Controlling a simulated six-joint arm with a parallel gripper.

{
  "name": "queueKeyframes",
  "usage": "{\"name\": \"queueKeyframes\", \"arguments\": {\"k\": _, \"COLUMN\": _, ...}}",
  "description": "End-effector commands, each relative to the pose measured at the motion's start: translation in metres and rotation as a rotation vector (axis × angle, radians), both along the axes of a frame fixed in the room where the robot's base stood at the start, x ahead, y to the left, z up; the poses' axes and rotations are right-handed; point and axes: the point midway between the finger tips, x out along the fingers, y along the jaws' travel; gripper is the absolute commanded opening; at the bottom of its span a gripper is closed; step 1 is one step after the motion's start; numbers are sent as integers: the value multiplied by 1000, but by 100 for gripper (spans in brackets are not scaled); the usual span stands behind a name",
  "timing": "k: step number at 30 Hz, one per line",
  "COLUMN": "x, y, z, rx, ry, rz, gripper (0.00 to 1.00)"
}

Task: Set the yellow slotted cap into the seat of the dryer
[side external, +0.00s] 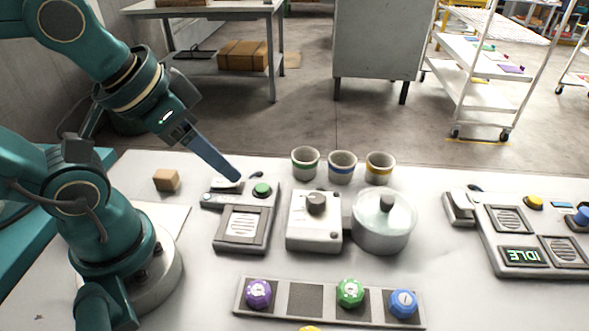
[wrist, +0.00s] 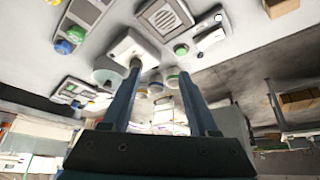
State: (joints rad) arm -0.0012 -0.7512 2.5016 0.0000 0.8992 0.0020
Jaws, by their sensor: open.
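A yellow piece (side external: 309,328) shows at the bottom edge of the side view, mostly cut off; its slot is not visible. A tray (side external: 330,316) above it holds purple (side external: 258,292), green (side external: 350,292) and blue (side external: 402,303) slotted caps and has one bare dark square. No label tells which device is the dryer; a grey device with a grille and green button (side external: 240,222) and a wider panel reading IDLE (side external: 522,256) are candidates. My gripper (side external: 238,179) is open and empty, near the grille device's back edge. Its two fingers stand apart in the wrist view (wrist: 160,72).
A white box with a grey knob (side external: 314,232) and a lidded metal pot (side external: 383,225) stand mid-table. Three cups with green, blue and yellow bands (side external: 341,168) stand behind them. A wooden block (side external: 166,180) lies left. The table between the pot and IDLE panel is clear.

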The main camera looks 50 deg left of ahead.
Motion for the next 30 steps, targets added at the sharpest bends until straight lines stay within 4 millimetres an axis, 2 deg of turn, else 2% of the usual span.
{"name": "queueKeyframes", "arguments": {"k": 5, "x": 0, "y": 0, "z": 0, "rx": -17, "ry": 0, "rz": 31, "gripper": 60}}
{"name": "queueKeyframes", "arguments": {"k": 8, "x": 2, "y": 0, "z": 3, "rx": -59, "ry": -9, "rz": 108, "gripper": 60}}
{"name": "queueKeyframes", "arguments": {"k": 12, "x": 14, "y": -3, "z": 16, "rx": -153, "ry": -24, "rz": 260, "gripper": 60}}
{"name": "queueKeyframes", "arguments": {"k": 17, "x": 32, "y": -21, "z": 22, "rx": -258, "ry": 27, "rz": 387, "gripper": 60}}
{"name": "queueKeyframes", "arguments": {"k": 23, "x": 52, "y": -61, "z": 15, "rx": -338, "ry": 143, "rz": 492, "gripper": 60}}
{"name": "queueKeyframes", "arguments": {"k": 27, "x": 59, "y": -101, "z": -2, "rx": -349, "ry": 243, "rz": 539, "gripper": 60}}
{"name": "queueKeyframes", "arguments": {"k": 30, "x": 57, "y": -132, "z": -21, "rx": -326, "ry": 312, "rz": 552, "gripper": 60}}
